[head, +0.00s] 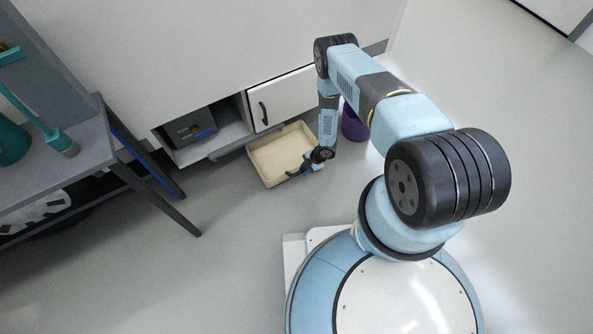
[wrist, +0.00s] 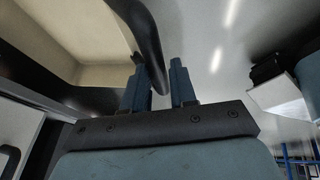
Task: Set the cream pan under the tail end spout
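The cream pan (head: 262,160) is a shallow rectangular tray low beside the motorhome's side, under the open locker and its white door. Its dark handle (head: 295,173) is on the side toward me. My gripper (head: 303,170) is at this handle. The cream pan (wrist: 50,30) fills the upper left there. I cannot make out the tail end spout; I cannot tell whether the pan touches the floor.
A grey box (head: 190,127) sits in the open locker (head: 225,135). The white door (head: 285,97) has a dark handle. A purple container (head: 353,124) stands right of the pan, partly behind my arm. A grey bench (head: 60,160) with teal items is at left. The floor between is clear.

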